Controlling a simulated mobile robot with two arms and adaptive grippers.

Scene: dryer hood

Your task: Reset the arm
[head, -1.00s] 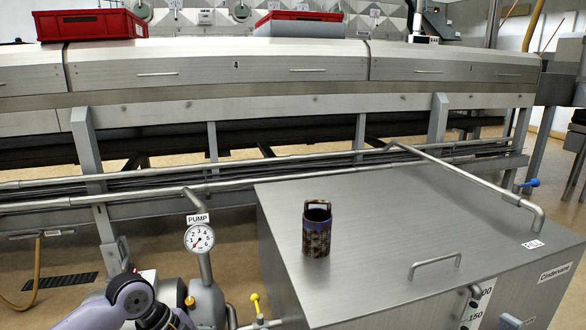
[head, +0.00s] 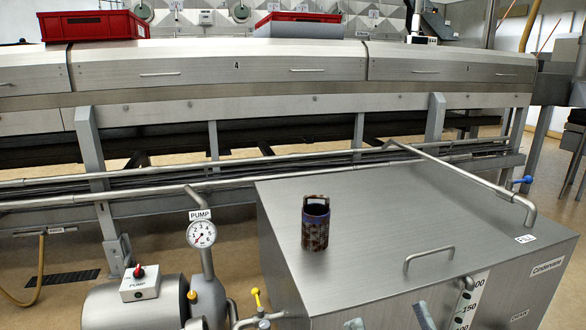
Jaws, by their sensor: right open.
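My right gripper (head: 389,316) shows only as two grey fingertips at the bottom edge, spread apart, in front of the steel tank (head: 345,285). Nothing shows between them. The rest of that gripper is below the picture. My left gripper is not in view. The long steel dryer hood (head: 215,72) runs across the back, with its panels down.
A dark cylindrical basket with a handle (head: 315,225) stands on the tank top. Pipes (head: 130,200) cross before the hood. Red crates (head: 94,25) sit on top.

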